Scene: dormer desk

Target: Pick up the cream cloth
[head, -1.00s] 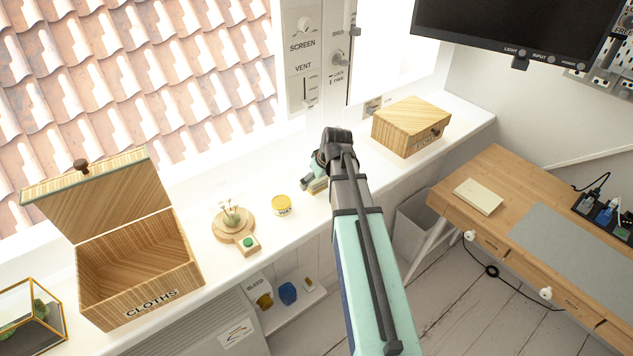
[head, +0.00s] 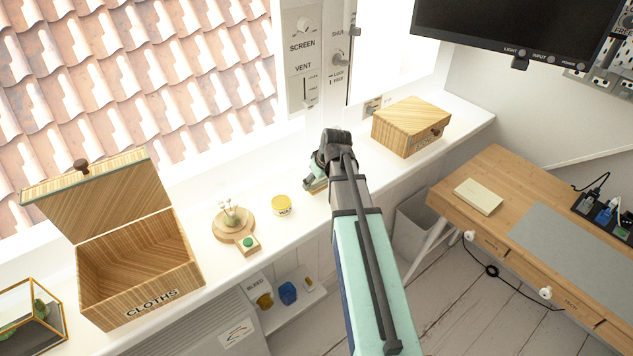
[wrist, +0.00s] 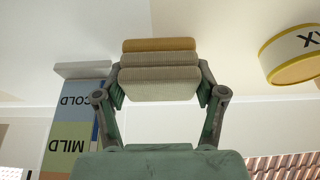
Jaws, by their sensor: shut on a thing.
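The cream cloth (wrist: 158,86) is a folded, ribbed, beige-looking bundle in the wrist view. It sits between the two fingers of my gripper (wrist: 160,78), which are shut on it from both sides. A second beige fold shows just behind it; I cannot tell whether this is the same cloth. A mustard cloth (wrist: 158,44) lies beyond, beside these folds. In the head view my gripper (head: 317,170) is low over the white sill, right of the yellow-labelled tin, and the wrist mostly hides the cloths.
The open wooden CLOTHS box (head: 140,290) stands at left, lid tilted back. The round wooden stand (head: 232,226) and wax tin (head: 281,206) are left of my gripper. A closed wooden box (head: 405,130) is to the right. A glass terrarium (head: 30,320) sits at far left.

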